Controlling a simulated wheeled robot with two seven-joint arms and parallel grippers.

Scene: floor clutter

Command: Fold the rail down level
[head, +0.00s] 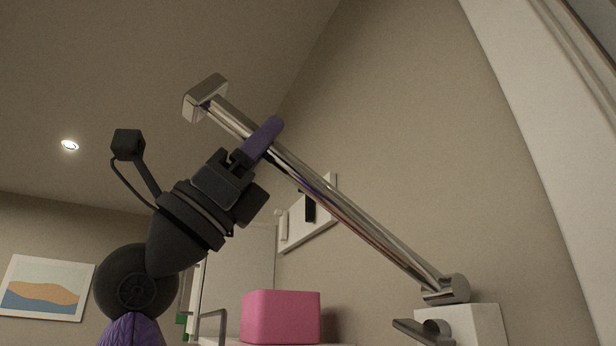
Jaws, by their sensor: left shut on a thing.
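The chrome rail (355,220) slants across the head view. Its lower end joins a hinge (446,290) at the right, and its upper end carries a blocky metal end piece (205,97). The rail is tilted well up from level. My left gripper (262,142) comes in from the lower left and is shut on the rail a little below its upper end. One purple finger shows against the bar; the other finger is mostly hidden. My right gripper is not in view.
A pink box (280,317) stands below the rail, at the bottom middle. A white block (480,325) with a metal lever (425,332) is under the hinge. A white wall panel (308,215) is behind the rail. A framed picture (45,288) hangs at far left.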

